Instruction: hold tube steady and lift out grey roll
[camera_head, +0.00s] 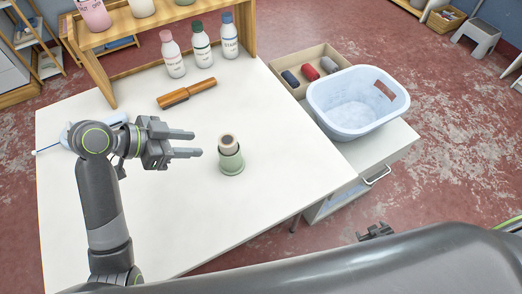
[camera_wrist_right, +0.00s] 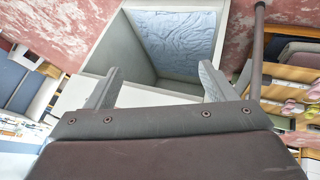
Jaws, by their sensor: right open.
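A green tube (camera_head: 232,167) stands upright on the white table. A roll (camera_head: 229,143) with a pale, tan-looking side and a dark grey top sticks up out of it. My left gripper (camera_head: 196,143) is open and empty, its two fingers pointing right towards the tube, with a gap between fingertips and tube. My right gripper (camera_wrist_right: 160,70) is open, with nothing between its fingers in the right wrist view. In the head view only a small dark part of it shows beyond the table's right edge, past my arm.
Bottles (camera_head: 201,45) stand at the back by a wooden shelf (camera_head: 160,20). Right of the table are a blue basket (camera_head: 357,128) and a tray with dark, red and grey rolls (camera_head: 328,66). The table's front is clear.

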